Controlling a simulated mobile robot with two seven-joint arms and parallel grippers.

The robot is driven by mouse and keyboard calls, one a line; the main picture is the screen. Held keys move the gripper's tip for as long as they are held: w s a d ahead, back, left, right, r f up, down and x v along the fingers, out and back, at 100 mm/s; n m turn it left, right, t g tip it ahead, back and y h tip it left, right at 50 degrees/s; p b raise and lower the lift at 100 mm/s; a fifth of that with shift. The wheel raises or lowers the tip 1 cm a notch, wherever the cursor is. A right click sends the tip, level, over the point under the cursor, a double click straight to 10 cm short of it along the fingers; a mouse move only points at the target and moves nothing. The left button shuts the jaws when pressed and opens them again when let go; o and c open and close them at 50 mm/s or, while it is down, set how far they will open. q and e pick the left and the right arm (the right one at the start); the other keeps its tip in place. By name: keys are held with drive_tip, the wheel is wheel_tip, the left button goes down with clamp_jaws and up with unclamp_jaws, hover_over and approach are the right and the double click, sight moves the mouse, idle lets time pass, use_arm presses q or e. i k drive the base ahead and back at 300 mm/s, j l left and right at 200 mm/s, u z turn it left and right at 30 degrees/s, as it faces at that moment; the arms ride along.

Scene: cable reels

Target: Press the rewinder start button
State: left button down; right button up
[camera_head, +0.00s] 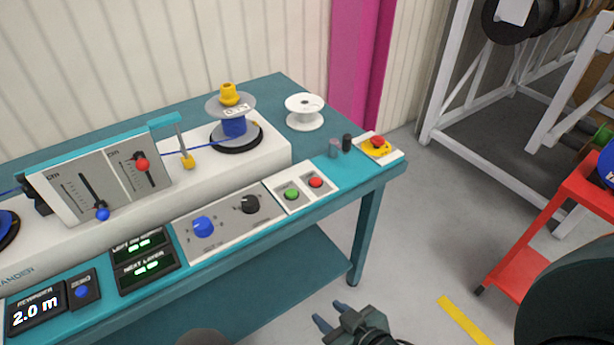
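The rewinder (160,200) stands on a teal table. On its front panel a small white plate (303,186) carries a round green button (291,194) and a round red button (316,183). I cannot read which is the start button. Both buttons are uncovered and nothing touches them. My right gripper (331,314) is in the lower middle, in front of the table and below the buttons in the picture. Its two bluish fingers are apart with nothing between them. My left gripper does not show.
A blue knob (202,227) and a black knob (250,204) sit left of the buttons. A yellow-based red emergency button (377,143) is at the table's right end. A white spool (304,112) stands behind. A red cart (560,220) is at right; grey floor lies between.

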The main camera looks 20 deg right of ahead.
sight(290, 194)
drive_tip(key=i+l, duration=0.15)
drive_tip(key=l, duration=0.2)
drive_tip(key=i+l, duration=0.15)
drive_tip(key=l, duration=0.2)
drive_tip(key=i+l, duration=0.15)
drive_tip(key=l, duration=0.2)
drive_tip(key=i+l, duration=0.15)
drive_tip(key=l, duration=0.15)
